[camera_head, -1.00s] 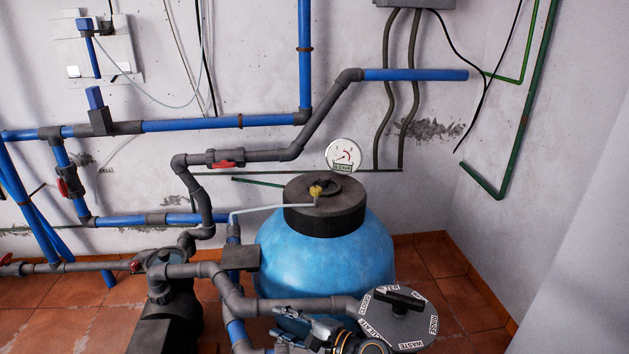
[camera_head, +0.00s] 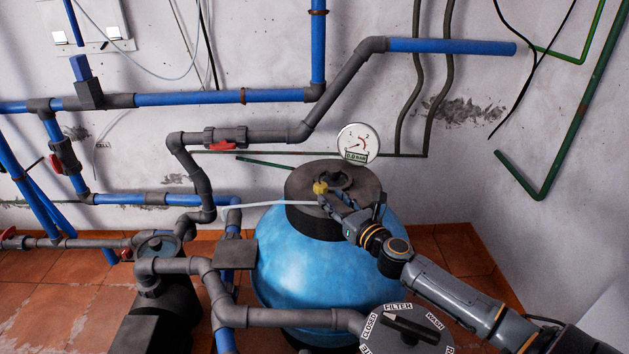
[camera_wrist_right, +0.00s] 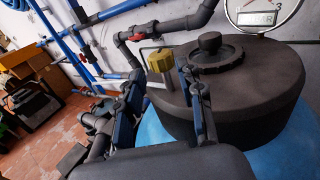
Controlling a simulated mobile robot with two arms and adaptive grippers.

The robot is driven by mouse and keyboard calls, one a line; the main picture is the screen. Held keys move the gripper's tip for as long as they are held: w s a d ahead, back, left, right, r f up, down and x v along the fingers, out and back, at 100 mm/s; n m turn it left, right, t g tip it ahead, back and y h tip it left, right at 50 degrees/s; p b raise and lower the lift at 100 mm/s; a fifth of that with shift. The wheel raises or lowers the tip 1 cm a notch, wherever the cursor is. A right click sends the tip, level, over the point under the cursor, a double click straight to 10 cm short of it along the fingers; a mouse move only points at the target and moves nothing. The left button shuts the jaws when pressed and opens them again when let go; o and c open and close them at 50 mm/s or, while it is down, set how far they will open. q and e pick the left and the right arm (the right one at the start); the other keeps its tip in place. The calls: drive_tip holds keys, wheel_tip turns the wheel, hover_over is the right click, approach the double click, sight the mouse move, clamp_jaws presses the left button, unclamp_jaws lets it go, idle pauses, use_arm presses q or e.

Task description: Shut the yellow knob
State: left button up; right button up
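The yellow knob (camera_head: 320,187) is a small ribbed knob on the dark top of the blue tank (camera_head: 310,270), with a thin white tube running to the left beside it. It also shows in the right wrist view (camera_wrist_right: 160,62). My right gripper (camera_head: 331,200) reaches in from the right, its fingertips close to the knob. In the right wrist view its fingers (camera_wrist_right: 158,76) are spread, with the knob between and just beyond the tips. I cannot tell whether either finger touches it. My left gripper is not in view.
A round pressure gauge (camera_head: 358,143) stands just behind the knob, and a dark cap (camera_wrist_right: 209,43) sits beside it on the tank top. Grey and blue pipes with red valve handles (camera_head: 228,147) run along the left. A labelled selector valve (camera_head: 408,328) is in front.

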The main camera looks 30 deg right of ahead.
drive_tip(key=w, duration=0.3)
drive_tip(key=w+b, duration=0.1)
drive_tip(key=w, duration=0.5)
drive_tip(key=shift+d+f, duration=0.15)
drive_tip(key=shift+d, duration=0.1)
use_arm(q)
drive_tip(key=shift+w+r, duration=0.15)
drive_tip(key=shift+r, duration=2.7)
use_arm(e)
drive_tip(key=shift+w, duration=0.65)
drive_tip(key=shift+c, duration=0.2)
drive_tip(key=c, duration=0.7)
clamp_jaws()
